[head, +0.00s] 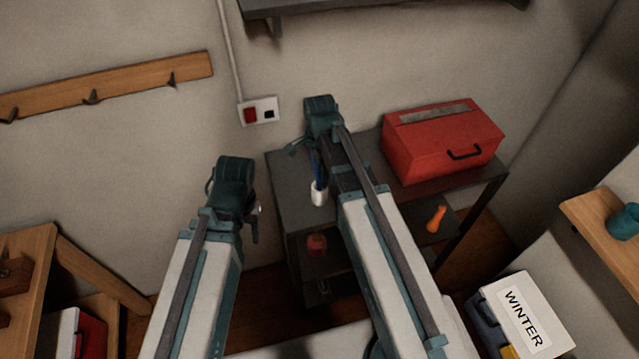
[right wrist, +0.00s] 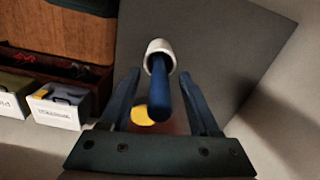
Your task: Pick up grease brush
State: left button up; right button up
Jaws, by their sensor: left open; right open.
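A slim blue handle (head: 317,170), which looks like the grease brush, stands upright in a small white cup (head: 318,195) on the dark shelf unit. Its bristles are hidden. In the right wrist view the blue handle (right wrist: 160,92) rises from the white cup (right wrist: 160,48) toward the camera, between the fingers of my right gripper (right wrist: 162,98). The fingers are open, with a gap on each side of the handle. In the head view my right gripper (head: 305,146) is beside the handle's upper end. My left gripper (head: 254,222) is open and empty, left of the shelf unit.
A red toolbox (head: 442,140) stands right of my right arm on the shelf unit top (head: 285,180). An orange object (head: 436,218) and a red-brown item (head: 316,244) are lower down. A box marked WINTER (head: 527,318) is at lower right.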

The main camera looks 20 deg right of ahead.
jog(key=shift+c, duration=0.3)
grip_shut()
jog(key=shift+r, duration=0.1)
